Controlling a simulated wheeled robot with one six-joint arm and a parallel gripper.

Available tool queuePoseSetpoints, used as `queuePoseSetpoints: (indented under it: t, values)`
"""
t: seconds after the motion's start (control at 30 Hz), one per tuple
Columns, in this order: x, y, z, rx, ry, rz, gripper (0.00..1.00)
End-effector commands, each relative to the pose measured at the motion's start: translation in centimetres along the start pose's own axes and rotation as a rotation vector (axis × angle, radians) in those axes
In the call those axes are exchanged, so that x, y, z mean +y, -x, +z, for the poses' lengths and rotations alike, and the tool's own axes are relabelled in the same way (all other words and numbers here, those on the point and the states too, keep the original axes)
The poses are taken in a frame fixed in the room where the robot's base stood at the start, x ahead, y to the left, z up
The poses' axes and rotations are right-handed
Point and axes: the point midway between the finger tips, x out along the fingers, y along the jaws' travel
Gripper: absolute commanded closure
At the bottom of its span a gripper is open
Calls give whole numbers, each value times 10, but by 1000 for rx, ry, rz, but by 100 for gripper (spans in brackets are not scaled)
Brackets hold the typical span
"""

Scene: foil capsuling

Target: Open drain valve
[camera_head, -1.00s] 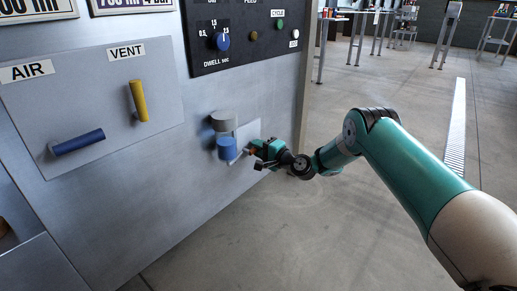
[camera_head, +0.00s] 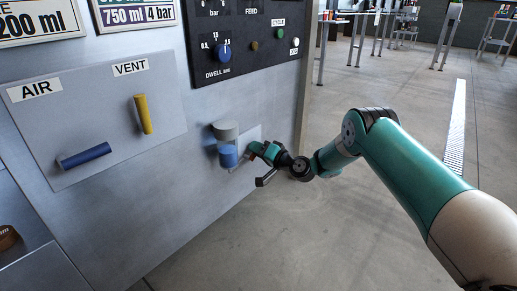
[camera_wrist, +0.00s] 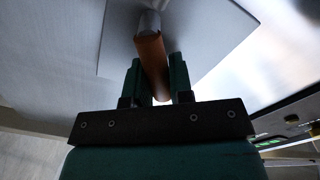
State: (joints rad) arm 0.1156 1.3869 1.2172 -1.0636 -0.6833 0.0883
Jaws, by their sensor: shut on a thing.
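The drain valve handle (camera_wrist: 151,58) is an orange-brown rod on a short metal stem, seen in the wrist view against a pale plate. My gripper (camera_wrist: 157,82) has one dark green finger on each side of the rod and is shut on it. There the handle is mostly hidden by my gripper.
A grey machine panel (camera_head: 150,215) fills the left. It carries a blue AIR lever (camera_head: 84,156) and a yellow VENT lever (camera_head: 143,114). Above is a black control panel (camera_head: 250,42) with knobs. Open floor (camera_head: 330,235) lies to the right.

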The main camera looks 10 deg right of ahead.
Motion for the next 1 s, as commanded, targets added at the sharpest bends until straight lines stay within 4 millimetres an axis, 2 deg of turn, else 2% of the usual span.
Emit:
queuePoseSetpoints:
  t: [0.6, 1.0]
  values:
    - [-23, 0, 6, 1, 580, 2, 100]
    - [-30, 0, 14, 0, 857, 3, 100]
